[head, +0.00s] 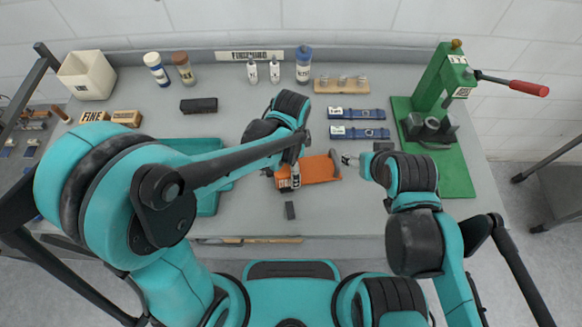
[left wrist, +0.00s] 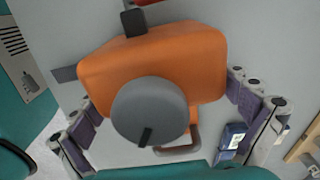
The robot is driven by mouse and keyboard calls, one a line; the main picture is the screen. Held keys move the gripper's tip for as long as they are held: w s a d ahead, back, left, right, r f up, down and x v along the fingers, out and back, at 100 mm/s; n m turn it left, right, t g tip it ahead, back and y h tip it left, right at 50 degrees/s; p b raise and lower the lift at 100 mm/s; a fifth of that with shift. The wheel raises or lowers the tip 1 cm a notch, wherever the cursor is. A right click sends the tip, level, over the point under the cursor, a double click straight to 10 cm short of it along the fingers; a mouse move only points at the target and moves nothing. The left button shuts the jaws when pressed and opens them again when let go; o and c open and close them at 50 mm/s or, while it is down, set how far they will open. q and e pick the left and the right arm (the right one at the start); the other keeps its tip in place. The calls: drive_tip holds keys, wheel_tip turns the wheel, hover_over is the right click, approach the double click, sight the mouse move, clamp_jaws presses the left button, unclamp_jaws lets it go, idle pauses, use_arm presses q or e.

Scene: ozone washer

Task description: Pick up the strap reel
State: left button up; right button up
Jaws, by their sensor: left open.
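The strap reel is an orange body (head: 319,168) with a round grey disc, lying on the grey bench near its front middle. In the left wrist view its orange casing (left wrist: 160,65) fills the middle, with the grey disc (left wrist: 150,108) toward the camera and a brownish handle loop below. My left gripper (head: 291,177) is over the reel's left part; in the left wrist view its open fingers (left wrist: 160,92) stand on either side of the reel. Its grip is not closed on it. My right gripper (head: 352,161) hovers just right of the reel; its fingers are too small to read.
A teal tray (head: 207,201) lies left of the reel, partly hidden by my left arm. Blue strap packs (head: 358,132) and a wooden block with knobs (head: 341,85) lie behind. A green press (head: 440,95) stands at the right.

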use_arm(q)
drive_tip(key=shift+f, duration=0.85)
drive_tip(key=shift+r, duration=0.1)
drive_tip(key=c, duration=1.2)
